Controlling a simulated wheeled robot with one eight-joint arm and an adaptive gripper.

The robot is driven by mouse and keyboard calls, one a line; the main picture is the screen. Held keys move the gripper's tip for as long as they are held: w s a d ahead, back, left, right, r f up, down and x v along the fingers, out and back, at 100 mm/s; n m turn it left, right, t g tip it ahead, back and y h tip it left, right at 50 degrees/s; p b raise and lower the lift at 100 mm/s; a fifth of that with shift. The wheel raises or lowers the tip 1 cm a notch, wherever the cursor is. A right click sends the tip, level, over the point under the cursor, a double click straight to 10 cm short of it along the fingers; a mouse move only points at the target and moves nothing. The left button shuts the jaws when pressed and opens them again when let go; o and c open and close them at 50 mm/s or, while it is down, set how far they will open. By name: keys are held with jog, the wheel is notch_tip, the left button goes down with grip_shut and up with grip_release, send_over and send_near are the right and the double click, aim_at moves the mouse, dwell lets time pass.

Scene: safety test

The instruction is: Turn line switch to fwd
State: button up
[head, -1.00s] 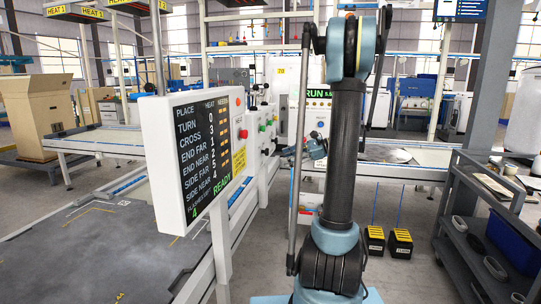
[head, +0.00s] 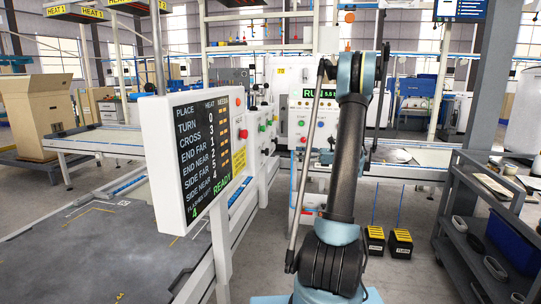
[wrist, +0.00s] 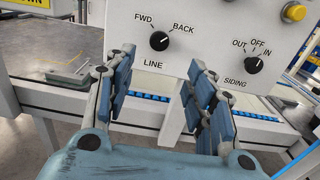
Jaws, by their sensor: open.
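The LINE switch (wrist: 159,41) is a round black knob on a white panel (wrist: 215,25), in the upper middle of the wrist view. FWD is printed at its upper left and BACK at its upper right. Its small white mark seems to point up and right, toward BACK. My gripper (wrist: 162,68) is open and empty in the wrist view. Its blue-padded fingers are spread below the knob, one to each side. No contact with the knob shows. In the head view my arm largely hides the gripper.
The SIDING knob (wrist: 254,64), marked OUT, OFF and IN, is right of the LINE switch, near my right finger. A yellow button (wrist: 293,12) is above it. A rail with blue parts (wrist: 255,116) runs below the panel. A display board (head: 196,158) stands left of my arm.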

aim_at(265, 152)
jog(key=x, duration=1.4)
jog(key=shift+a, duration=0.25)
jog(key=shift+w, duration=0.1)
jog(key=c, duration=1.1)
